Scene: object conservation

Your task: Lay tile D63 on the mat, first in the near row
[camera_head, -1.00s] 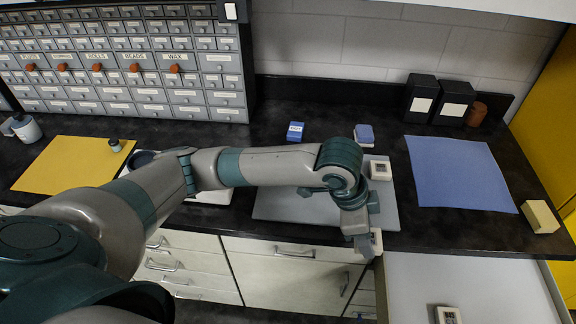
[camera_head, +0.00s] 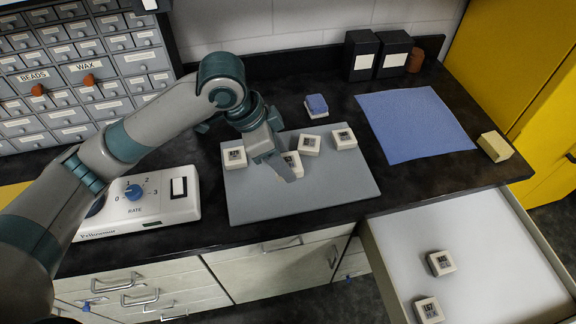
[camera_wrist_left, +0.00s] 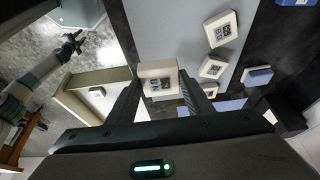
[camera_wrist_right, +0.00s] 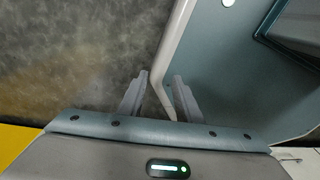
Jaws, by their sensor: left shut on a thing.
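My left gripper (camera_head: 287,172) is over the middle of the grey mat (camera_head: 335,188), pointing down, shut on a small white tile (camera_head: 292,161). The left wrist view shows this tile (camera_wrist_left: 158,82) between the fingers; its printed label is too small to read surely. I cannot tell whether it touches the mat. Three other tiles lie along the mat's far part: one at left (camera_head: 234,157), one in the middle (camera_head: 310,144), one at right (camera_head: 344,138). The near part of the mat is bare. My right gripper (camera_wrist_right: 160,97) is open and empty, seen only in its wrist view.
An open white drawer (camera_head: 500,240) at the front right holds two tiles, one farther (camera_head: 440,263) and one nearer (camera_head: 429,310). A white device with a dial (camera_head: 150,207) stands left of the mat. A blue-topped block (camera_head: 316,104) and blue cloth (camera_head: 415,130) lie behind and right.

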